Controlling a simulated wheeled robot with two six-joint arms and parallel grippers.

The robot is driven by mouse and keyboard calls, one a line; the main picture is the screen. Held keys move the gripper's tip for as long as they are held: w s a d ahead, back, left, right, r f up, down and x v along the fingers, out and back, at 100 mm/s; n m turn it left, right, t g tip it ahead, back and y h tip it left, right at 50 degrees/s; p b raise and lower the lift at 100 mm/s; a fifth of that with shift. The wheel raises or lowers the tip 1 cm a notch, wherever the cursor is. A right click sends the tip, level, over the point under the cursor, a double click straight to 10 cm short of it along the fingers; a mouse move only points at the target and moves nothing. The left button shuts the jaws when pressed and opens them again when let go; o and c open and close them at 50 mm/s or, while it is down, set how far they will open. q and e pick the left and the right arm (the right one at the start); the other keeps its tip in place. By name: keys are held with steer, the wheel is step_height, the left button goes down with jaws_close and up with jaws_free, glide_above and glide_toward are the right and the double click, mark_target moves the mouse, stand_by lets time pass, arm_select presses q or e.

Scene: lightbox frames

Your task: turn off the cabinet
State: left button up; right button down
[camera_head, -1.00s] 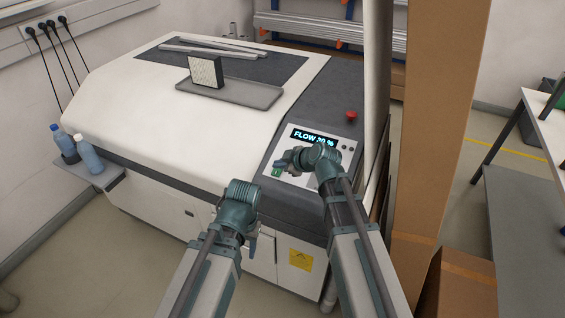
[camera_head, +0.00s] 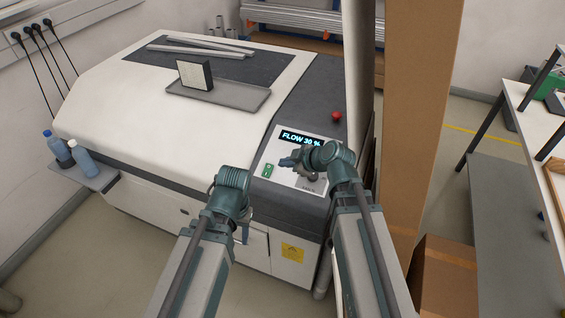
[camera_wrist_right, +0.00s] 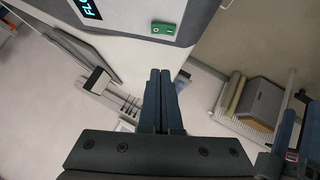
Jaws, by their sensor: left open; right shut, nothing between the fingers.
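The cabinet (camera_head: 150,110) is a large white machine with a dark grey control strip on its right. Its panel carries a lit display (camera_head: 301,138) reading FLOW 30 %, a green switch (camera_head: 267,170) and a dark knob (camera_head: 313,177). A red button (camera_head: 336,117) sits farther back. My right gripper (camera_head: 287,162) is shut and empty, over the panel, right of the green switch. In the right wrist view the green switch (camera_wrist_right: 163,28) lies beyond the closed fingertips (camera_wrist_right: 165,72), apart from them. My left gripper (camera_head: 245,236) hangs in front of the cabinet, open and partly hidden by its wrist.
A grey tray (camera_head: 245,97) with a dark block lies on the cabinet. Cardboard (camera_head: 415,120) stands close to the right. A workbench (camera_head: 535,115) is at far right.

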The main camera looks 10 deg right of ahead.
steer(key=shift+w+d+r, duration=0.25)
steer(key=shift+w, duration=0.15)
steer(key=shift+f, duration=0.1)
steer(key=b, duration=0.7)
glide_above(267, 166)
steer(key=s, duration=0.3)
steer(key=f, duration=0.7)
steer(key=shift+s+d, duration=0.2)
steer(key=shift+d, duration=0.15)
steer(key=shift+w+d+f+b, duration=0.2)
steer(key=shift+f+b, duration=0.35)
steer(key=shift+b, duration=0.05)
steer(key=shift+w+d+f+b, duration=0.15)
steer(key=shift+d+f+b, duration=0.05)
steer(key=shift+f+b, duration=0.35)
steer(key=shift+w+d+f+b, duration=0.15)
steer(key=shift+f+b, duration=0.2)
